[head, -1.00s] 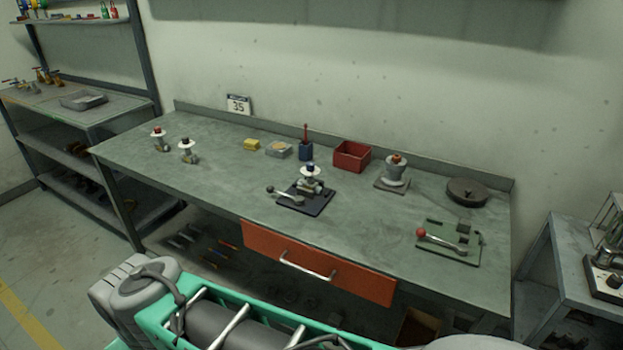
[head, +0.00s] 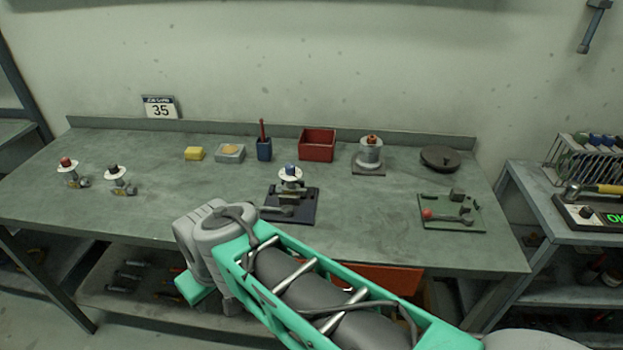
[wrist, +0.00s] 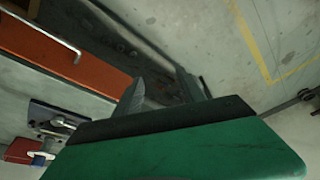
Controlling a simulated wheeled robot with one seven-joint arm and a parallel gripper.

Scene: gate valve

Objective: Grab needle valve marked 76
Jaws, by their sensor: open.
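No number 76 is legible on any valve. A valve with a red knob (head: 68,170) and one with a dark knob (head: 115,178) stand on the left of the workbench (head: 215,205), each with a white disc. A blue-knobbed valve (head: 290,178) with a white disc sits in a dark fixture (head: 305,208) at the centre. My gripper (wrist: 165,85) is open and empty in the wrist view, apart from the valves, in front of the bench's orange drawer (wrist: 50,45). My arm hides part of the bench front in the head view.
A green plate with a red-knobbed lever (head: 450,212) lies right. A "35" sign (head: 160,107) stands behind.

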